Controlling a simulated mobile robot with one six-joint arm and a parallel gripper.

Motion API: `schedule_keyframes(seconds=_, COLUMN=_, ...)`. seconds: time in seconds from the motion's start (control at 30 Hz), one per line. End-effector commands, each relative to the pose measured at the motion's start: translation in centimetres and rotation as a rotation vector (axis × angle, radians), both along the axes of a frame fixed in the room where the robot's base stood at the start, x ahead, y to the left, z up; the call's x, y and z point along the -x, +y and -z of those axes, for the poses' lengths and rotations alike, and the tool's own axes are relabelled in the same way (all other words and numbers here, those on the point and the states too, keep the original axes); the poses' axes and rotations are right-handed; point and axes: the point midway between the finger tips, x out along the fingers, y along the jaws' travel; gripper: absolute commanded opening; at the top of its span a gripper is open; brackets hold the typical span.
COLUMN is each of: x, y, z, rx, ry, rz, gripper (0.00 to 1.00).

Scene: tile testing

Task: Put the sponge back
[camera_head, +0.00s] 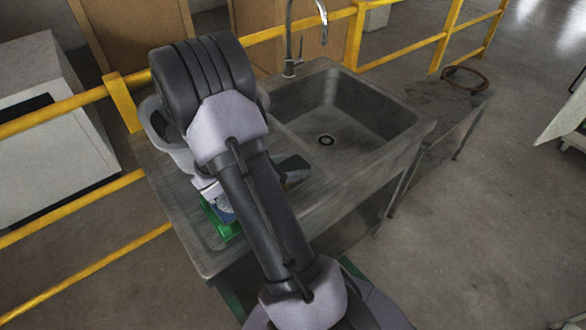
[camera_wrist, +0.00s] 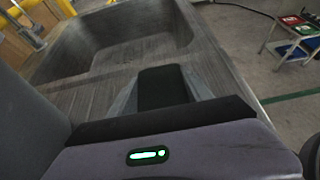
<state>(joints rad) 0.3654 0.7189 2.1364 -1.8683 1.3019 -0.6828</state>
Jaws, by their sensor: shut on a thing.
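My gripper (camera_wrist: 163,88) shows in the wrist view as a dark finger over the worktop beside the sink basin. It is shut on a grey thing (camera_wrist: 203,86) that shows in slivers at the finger's sides. I take this to be the sponge, but most of it is hidden. In the head view my arm crosses the drainboard, and the gripper end (camera_head: 291,168) shows only partly, just right of the arm. A green container (camera_head: 222,226) with a blue and white item stands on the drainboard, partly behind my arm.
The metal sink (camera_head: 345,125) has an empty basin with a tap (camera_head: 290,50) at its back. Yellow railings (camera_head: 125,105) run behind.

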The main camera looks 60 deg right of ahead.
Motion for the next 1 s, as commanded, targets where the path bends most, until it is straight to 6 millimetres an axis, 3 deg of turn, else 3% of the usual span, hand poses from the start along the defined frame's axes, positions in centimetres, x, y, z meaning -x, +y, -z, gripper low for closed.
schedule_keyframes(seconds=0.17, x=0.0, y=0.0, z=0.2, rx=0.000, ry=0.000, rz=0.000, gripper=0.15)
schedule_keyframes(seconds=0.2, x=0.0, y=0.0, z=0.2, rx=0.000, ry=0.000, rz=0.000, gripper=0.60)
schedule_keyframes(seconds=0.3, x=0.0, y=0.0, z=0.1, rx=0.000, ry=0.000, rz=0.000, gripper=0.79)
schedule_keyframes(seconds=0.67, x=-0.1, y=0.3, z=-0.5, rx=0.000, ry=-0.001, rz=-0.002, gripper=0.80)
schedule_keyframes(seconds=1.0, x=-2.4, y=7.9, z=-4.8, rx=0.000, ry=0.000, rz=-0.005, gripper=0.80)
